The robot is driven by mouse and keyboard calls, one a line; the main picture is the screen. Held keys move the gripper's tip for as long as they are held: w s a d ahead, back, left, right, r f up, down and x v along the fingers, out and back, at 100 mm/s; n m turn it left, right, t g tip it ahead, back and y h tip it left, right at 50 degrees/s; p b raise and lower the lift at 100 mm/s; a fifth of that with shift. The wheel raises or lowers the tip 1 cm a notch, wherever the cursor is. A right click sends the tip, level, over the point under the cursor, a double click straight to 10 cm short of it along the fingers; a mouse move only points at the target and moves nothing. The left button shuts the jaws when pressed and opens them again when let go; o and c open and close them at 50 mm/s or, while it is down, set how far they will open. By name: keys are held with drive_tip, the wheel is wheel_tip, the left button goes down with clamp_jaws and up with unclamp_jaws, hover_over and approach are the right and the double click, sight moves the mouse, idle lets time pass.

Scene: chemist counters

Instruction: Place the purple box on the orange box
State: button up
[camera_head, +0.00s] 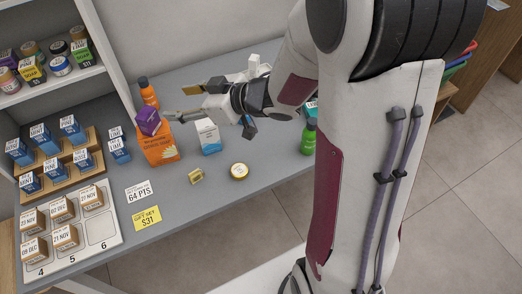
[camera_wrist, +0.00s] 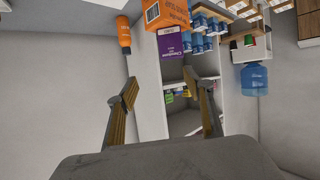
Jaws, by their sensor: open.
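The purple box (camera_head: 148,121) rests on top of the orange box (camera_head: 160,148) on the grey counter, sitting at an angle to it. In the wrist view the purple box (camera_wrist: 169,44) shows against the orange box (camera_wrist: 165,14), ahead of my fingers. My gripper (camera_head: 176,103) is open and empty just right of the purple box, with its fingers pointing left. In the wrist view my gripper (camera_wrist: 168,88) has its fingers wide apart with nothing between them. The lower part of the purple box's contact with the orange box is small in the picture.
An orange bottle (camera_head: 148,93) stands behind the boxes. A white and blue box (camera_head: 208,136) stands to the right, below my gripper. Shelves and stepped racks of boxes fill the left.

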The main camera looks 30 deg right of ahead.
drive_tip(key=s+d+r+m+h, duration=0.3)
drive_tip(key=d+r+h, duration=0.1)
drive_tip(key=d+h, duration=0.15)
drive_tip(key=s+d+r+m+h, duration=0.2)
drive_tip(key=d+r+m+h, duration=0.15)
drive_tip(key=d, duration=0.35)
drive_tip(key=s+a+m+g, duration=0.1)
drive_tip(key=s+a+g, duration=0.1)
drive_tip(key=s, duration=0.9)
drive_tip(key=s+a+f+m+g, duration=0.1)
drive_tip(key=s+a+g, duration=0.1)
drive_tip(key=s, duration=0.9)
drive_tip(key=shift+s+a+g+y, duration=0.15)
drive_tip(key=shift+a+g+y, duration=0.15)
drive_tip(key=shift+a, duration=0.1)
